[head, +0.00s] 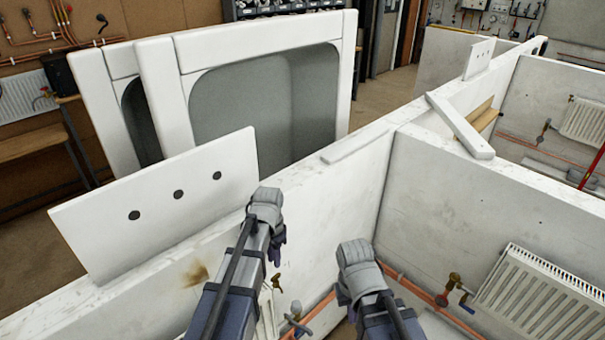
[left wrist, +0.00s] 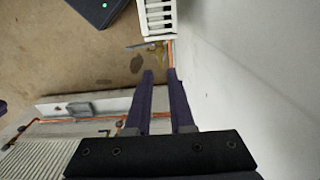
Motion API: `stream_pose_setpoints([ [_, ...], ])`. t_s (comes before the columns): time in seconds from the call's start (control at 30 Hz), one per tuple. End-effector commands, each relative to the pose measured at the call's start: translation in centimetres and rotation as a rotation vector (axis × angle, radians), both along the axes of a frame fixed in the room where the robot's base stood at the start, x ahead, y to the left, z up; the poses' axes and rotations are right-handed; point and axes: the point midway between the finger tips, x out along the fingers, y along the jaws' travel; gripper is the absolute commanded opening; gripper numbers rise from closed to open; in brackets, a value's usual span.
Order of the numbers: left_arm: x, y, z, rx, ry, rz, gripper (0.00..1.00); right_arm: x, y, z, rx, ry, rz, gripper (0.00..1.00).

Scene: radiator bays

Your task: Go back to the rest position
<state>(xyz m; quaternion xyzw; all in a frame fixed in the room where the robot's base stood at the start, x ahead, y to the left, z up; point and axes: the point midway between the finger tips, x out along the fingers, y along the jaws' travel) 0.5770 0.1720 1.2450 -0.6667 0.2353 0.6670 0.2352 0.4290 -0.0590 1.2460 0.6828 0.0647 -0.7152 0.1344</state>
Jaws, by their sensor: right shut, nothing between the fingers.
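My left gripper (head: 277,247) is at the white partition wall (head: 346,188) in the head view, mostly hidden behind my own wrist. In the left wrist view, its two dark fingers (left wrist: 160,76) stand apart with nothing between them, close beside a pale wall. My right gripper (head: 343,296) is to the right of the left one, low in the bay in front of the partition. Only a small dark part of it shows beside the grey wrist; it is shut and empty.
A white panel with three holes (head: 160,205) stands on the partition at left. A loose white board (head: 460,125) lies across the wall top. A radiator (head: 540,300) with a valve and copper pipes is at right; another radiator (left wrist: 157,15) shows in the wrist view.

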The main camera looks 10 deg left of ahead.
Motion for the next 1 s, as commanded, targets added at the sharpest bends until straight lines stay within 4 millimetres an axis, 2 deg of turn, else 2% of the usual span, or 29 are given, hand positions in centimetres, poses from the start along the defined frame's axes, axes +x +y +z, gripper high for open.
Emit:
stream_pose_setpoints([
  [0.07, -0.2, -0.2, -0.4, 0.001, 0.001, 0.002, 0.21, 0.0, 0.0, -0.5, 0.000, 0.000, 0.000, 0.00],
  [0.17, -1.0, -1.1, -2.4, 0.005, 0.003, 0.016, 0.21, 0.0, 0.0, -2.4, -0.001, 0.000, 0.003, 0.00],
  [0.5, -7.4, -6.7, -13.9, 0.052, 0.016, 0.161, 0.21, 0.1, 0.0, -13.9, -0.002, -0.001, 0.024, 0.00],
  [0.7, -11.2, -9.2, -19.9, 0.082, 0.014, 0.251, 0.21, 0.1, -0.1, -20.0, -0.003, -0.001, 0.036, 0.00],
  [0.83, -13.1, -10.3, -22.6, 0.097, 0.010, 0.297, 0.21, 0.1, -0.1, -22.7, -0.003, -0.002, 0.043, 0.00],
  [1.0, -14.5, -11.0, -24.3, 0.110, 0.005, 0.335, 0.21, 0.1, -0.1, -24.4, -0.004, -0.002, 0.048, 0.00],
])
